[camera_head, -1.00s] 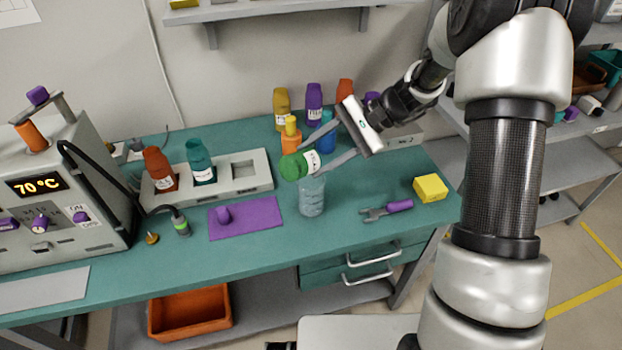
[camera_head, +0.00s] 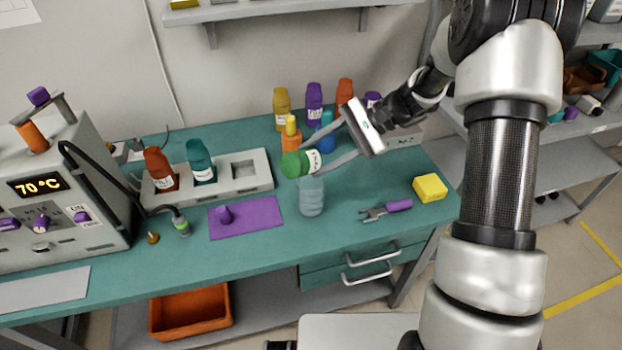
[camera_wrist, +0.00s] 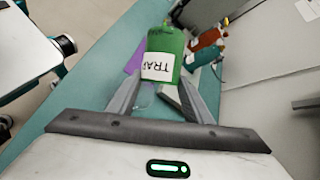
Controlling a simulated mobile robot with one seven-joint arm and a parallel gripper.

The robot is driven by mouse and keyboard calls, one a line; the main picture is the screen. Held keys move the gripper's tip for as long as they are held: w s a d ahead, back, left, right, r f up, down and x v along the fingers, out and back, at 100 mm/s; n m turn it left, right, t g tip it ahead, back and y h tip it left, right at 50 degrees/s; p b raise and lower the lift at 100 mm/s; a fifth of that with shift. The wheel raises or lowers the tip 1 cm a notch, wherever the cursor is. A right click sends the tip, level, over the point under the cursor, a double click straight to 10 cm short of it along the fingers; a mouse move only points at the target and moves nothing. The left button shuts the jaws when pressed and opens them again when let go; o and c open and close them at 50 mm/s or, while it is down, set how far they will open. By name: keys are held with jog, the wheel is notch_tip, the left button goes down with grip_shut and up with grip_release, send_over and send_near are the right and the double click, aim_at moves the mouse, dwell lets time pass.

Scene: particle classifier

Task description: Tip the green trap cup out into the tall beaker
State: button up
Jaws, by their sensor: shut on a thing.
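The green trap cup (camera_head: 297,164) is held by my gripper (camera_head: 325,150) above the bench, lying on its side with its open end toward the left. It also shows in the wrist view (camera_wrist: 164,48), with a white label reading TRA and more, between my two fingers (camera_wrist: 155,95). The tall clear beaker (camera_head: 311,197) stands upright on the bench just below the cup. The cup's end is above and slightly left of the beaker's rim. I cannot see whether anything is flowing out.
A purple mat (camera_head: 246,218) with a purple knob lies left of the beaker. A rack (camera_head: 240,185) holds an orange and a teal cup. A wrench (camera_head: 385,210) and a yellow block (camera_head: 430,187) lie to the right. Several bottles stand behind.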

jog(key=shift+w+d+f+m+g+y, duration=0.25)
jog(key=shift+m+g+y, duration=0.15)
jog(key=shift+y, duration=0.3)
jog(key=shift+w+d+f+m+g+y, duration=0.2)
jog(key=shift+m+g+y, duration=0.15)
jog(key=shift+y, duration=0.35)
dwell(1.6)
jog(key=shift+a, duration=0.1)
dwell(0.7)
